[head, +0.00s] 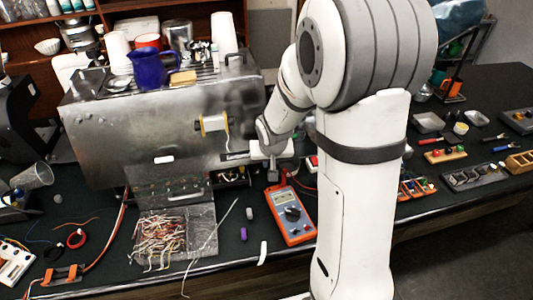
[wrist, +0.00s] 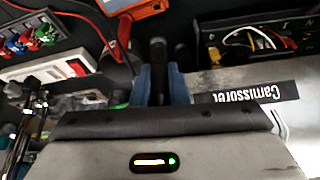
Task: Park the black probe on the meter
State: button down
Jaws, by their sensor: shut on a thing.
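The orange and grey meter (head: 290,213) lies on the dark bench, in front of the steel brewer, with its dial facing up. Part of its orange case shows at the top of the wrist view (wrist: 128,7). My gripper (head: 272,172) is above the meter's far end, close to the brewer's front. In the wrist view, the blue fingers of my gripper (wrist: 160,75) are shut on the black probe (wrist: 158,52), which sticks out beyond them. I cannot make out the probe in the head view.
The steel brewer (head: 130,135) stands behind. An open bay with wires (wrist: 255,38) is beside my gripper. A white power strip (wrist: 45,70) and a block with coloured connectors (wrist: 30,38) are on the other side. A tangle of wires (head: 165,240) lies left of the meter.

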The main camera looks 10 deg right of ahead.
jog(key=shift+s+f+b, duration=0.15)
jog(key=shift+f+b, duration=0.15)
jog(key=shift+f, duration=0.1)
jog(key=shift+f+b, duration=1.65)
jog(key=shift+f, duration=0.75)
jog(key=shift+f+b, duration=0.8)
jog(key=shift+b, duration=0.9)
dwell(0.6)
jog(key=c, duration=1.3)
grip_release()
jog(key=shift+c, duration=0.2)
